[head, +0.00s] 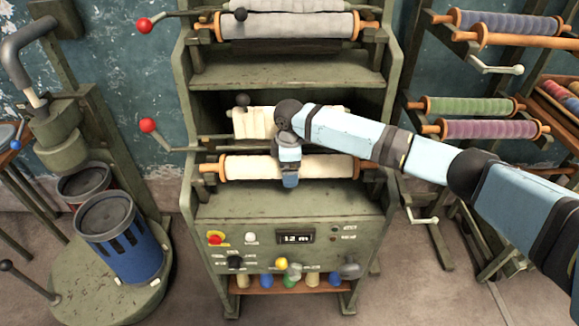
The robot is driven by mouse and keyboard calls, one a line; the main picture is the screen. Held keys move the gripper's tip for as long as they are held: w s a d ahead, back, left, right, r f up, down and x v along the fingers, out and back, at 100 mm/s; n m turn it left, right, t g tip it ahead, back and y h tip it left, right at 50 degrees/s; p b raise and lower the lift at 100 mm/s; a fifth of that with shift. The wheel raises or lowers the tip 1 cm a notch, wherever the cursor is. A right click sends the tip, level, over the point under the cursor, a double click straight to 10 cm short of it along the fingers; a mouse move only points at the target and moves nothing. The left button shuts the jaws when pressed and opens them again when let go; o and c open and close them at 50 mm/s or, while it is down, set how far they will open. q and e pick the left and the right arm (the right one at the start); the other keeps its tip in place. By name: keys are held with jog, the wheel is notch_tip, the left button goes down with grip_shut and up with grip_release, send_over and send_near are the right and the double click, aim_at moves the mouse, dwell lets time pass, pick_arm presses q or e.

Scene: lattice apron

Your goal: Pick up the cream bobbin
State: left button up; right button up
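Several small bobbins stand in a row on the brown shelf (290,290) under the machine's control panel. A cream or tan bobbin (243,280) is at the left end, and another of similar colour (312,280) is second from the right. Which one is the cream bobbin I cannot tell. Blue and green ones stand between and beside them. My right gripper (290,181) is above and behind the panel, in front of the cream cloth roll (335,167), well apart from the bobbins. Its fingers are too small to read as open or shut. My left gripper is out of view.
The control panel (330,256) with its knobs and display overhangs the bobbin shelf. A red-knobbed crank (147,124) sticks out on the machine's left. A blue slotted bin (137,257) stands at left, and a rack of coloured rolls (490,128) at right. Floor in front is clear.

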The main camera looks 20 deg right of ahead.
jog(key=shift+f, duration=0.35)
jog(key=shift+r, duration=0.1)
jog(key=c, duration=1.3)
